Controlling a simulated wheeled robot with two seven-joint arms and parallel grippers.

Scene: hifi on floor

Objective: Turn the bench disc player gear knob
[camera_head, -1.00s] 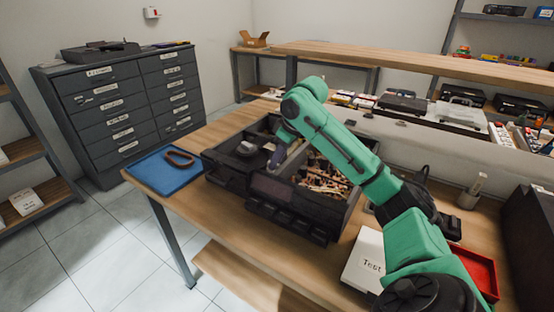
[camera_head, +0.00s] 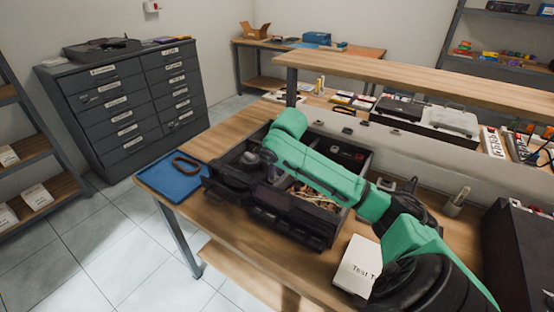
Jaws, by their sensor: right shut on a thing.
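The bench disc player (camera_head: 283,226) is a black open unit on the wooden bench, with its inner parts and a mass of small brownish pieces showing. Its dark round gear knob (camera_head: 249,159) is at the player's left end, partly covered by my gripper. My right arm reaches in from the lower right across the player and bends down at its left end. My right gripper (camera_head: 264,167) is at the knob and shut on it; the fingertips are dark and hard to make out. My left gripper is not in view.
A blue tray (camera_head: 160,183) with a brown ring lies left of the player. A white box (camera_head: 356,266) marked "Test" stands to the right, beside my arm. A raised wooden shelf (camera_head: 420,78) runs behind. A grey drawer cabinet (camera_head: 122,105) stands at the back left.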

